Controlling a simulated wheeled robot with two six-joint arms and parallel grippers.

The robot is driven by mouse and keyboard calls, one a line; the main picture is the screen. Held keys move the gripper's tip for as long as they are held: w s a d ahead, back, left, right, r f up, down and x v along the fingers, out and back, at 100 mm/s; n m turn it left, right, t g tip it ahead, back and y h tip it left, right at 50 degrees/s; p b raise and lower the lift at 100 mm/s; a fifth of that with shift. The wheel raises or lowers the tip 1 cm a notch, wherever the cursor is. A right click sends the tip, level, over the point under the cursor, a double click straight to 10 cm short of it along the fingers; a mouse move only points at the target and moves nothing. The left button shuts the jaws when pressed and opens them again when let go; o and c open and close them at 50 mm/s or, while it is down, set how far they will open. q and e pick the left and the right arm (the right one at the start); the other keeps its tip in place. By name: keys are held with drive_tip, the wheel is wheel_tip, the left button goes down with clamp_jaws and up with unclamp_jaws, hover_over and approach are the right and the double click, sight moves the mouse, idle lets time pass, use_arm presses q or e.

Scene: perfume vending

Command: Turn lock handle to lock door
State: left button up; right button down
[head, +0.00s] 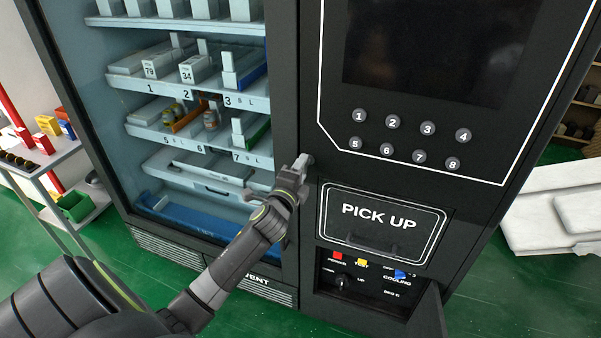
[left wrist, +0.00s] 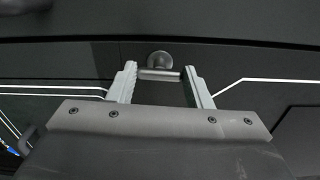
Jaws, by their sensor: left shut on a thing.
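The lock handle (left wrist: 160,73) is a small grey metal lever on a round knob, set on the black front of the vending machine. In the left wrist view it lies crosswise between my two finger pads. My left gripper (head: 303,165) is shut on it, beside the frame of the glass door (head: 200,150), and covers most of the handle in the head view. The glass door lies flush with the machine front. My right gripper is not in view.
The number buttons (head: 393,122) and the PICK UP flap (head: 380,222) are right of my left gripper. Below, a small panel door (head: 430,312) stands open beside coloured switches (head: 362,262). A shelf rack (head: 60,165) stands at the left.

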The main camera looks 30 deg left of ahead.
use_arm(q)
drive_tip(key=shift+f+n, duration=0.1)
drive_tip(key=shift+n, duration=0.4)
drive_tip(key=o, duration=1)
drive_tip(key=b+v, duration=0.3)
drive_tip(key=v, duration=1.4)
drive_tip(key=shift+s+d, duration=0.15)
drive_tip(key=shift+s, duration=0.05)
